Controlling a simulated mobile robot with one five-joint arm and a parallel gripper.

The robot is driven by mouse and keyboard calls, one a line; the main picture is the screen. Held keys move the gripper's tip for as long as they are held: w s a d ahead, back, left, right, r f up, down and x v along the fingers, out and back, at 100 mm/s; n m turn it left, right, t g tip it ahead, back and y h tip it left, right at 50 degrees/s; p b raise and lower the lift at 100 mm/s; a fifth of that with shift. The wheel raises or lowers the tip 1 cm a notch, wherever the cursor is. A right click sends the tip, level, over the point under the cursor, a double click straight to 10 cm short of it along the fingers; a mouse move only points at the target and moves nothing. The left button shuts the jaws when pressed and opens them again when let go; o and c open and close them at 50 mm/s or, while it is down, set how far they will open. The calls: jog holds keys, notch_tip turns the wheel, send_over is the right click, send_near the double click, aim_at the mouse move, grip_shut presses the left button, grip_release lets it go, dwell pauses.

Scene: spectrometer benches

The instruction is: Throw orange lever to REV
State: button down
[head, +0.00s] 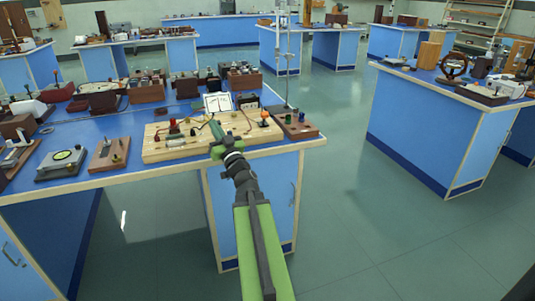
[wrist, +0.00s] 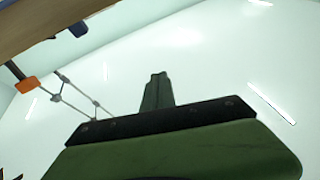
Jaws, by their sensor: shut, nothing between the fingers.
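The orange lever is a ball knob (head: 265,114) on a short dark stalk at the right end of a pale wooden board (head: 160,154) on the near blue bench. In the wrist view an orange knob (wrist: 27,86) on a dark stalk hangs off the board's edge at far left, clear of my fingers. My gripper (head: 213,122) is over the front middle of the board, left of the lever and apart from it. In the wrist view its green fingers (wrist: 155,90) are together, with nothing between them. No REV mark is readable.
A white-faced meter (head: 217,102) stands behind my gripper. Red knobs and wires (head: 173,126) are on the board's left part. A metal stand (head: 287,70) on a dark base rises just right of the lever. Open floor (head: 350,220) lies right of the bench.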

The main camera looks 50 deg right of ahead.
jog(key=s+d+f+h+b, duration=0.1)
jog(key=s+d+f+b, duration=0.1)
jog(key=s+d, duration=0.3)
jog(key=s+d+f+m+g+h+b, duration=0.1)
jog(key=s+d+f+h+b, duration=0.1)
jog(key=s+d+f, duration=0.3)
jog(key=s+d+f+g+h+b, duration=0.1)
jog(key=s+d+f+b, duration=0.2)
jog(key=s+d, duration=0.2)
jog(key=shift+s+d+f+m+h+b, duration=0.2)
jog(key=shift+s+f+m+h+b, duration=0.2)
jog(key=shift+s, duration=0.35)
